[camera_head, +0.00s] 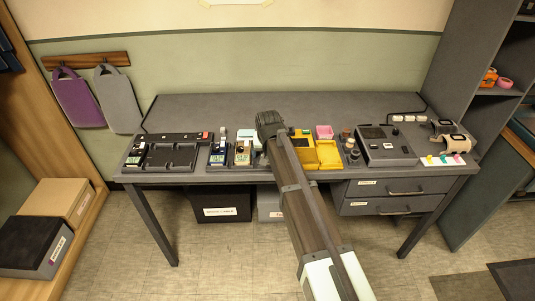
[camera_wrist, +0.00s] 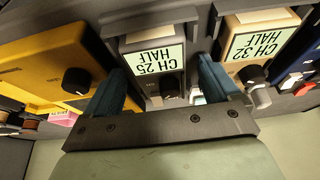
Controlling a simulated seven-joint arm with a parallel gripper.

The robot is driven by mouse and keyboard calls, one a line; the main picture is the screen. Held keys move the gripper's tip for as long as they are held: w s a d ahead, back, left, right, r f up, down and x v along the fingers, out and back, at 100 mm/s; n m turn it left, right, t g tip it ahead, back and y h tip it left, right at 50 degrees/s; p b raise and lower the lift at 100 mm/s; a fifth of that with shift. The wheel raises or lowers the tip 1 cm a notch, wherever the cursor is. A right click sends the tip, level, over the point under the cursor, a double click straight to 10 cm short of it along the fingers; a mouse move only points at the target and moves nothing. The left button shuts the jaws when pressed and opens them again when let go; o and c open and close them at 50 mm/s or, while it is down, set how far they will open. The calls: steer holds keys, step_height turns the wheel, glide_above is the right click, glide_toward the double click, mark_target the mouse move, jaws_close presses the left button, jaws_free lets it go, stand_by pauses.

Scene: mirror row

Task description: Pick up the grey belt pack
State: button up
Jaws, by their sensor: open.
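The grey belt pack (camera_wrist: 152,54), with a pale green label reading "CH 25 HALF" and a black knob, lies between my fingers in the wrist view. My gripper (camera_wrist: 165,88) is open, with one blue-green finger on each side of the pack; I cannot tell whether either touches it. In the head view my gripper (camera_head: 270,124) is over the desk's middle, and my arm hides the grey pack.
A tan pack (camera_wrist: 258,42) labelled "CH 32 HALF" is close on the right in the wrist view, and a yellow case (camera_wrist: 45,60) on the left. The desk (camera_head: 225,107) holds a charger tray (camera_head: 172,156), a blue pack (camera_head: 218,156) and a console (camera_head: 385,146).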

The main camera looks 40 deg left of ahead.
steer(key=c, duration=1.2)
steer(key=shift+r, duration=0.15)
steer(key=shift+c, duration=0.2)
step_height(320, 180, up, 9)
steer(key=s+a+f, duration=0.2)
steer(key=s+a, duration=2)
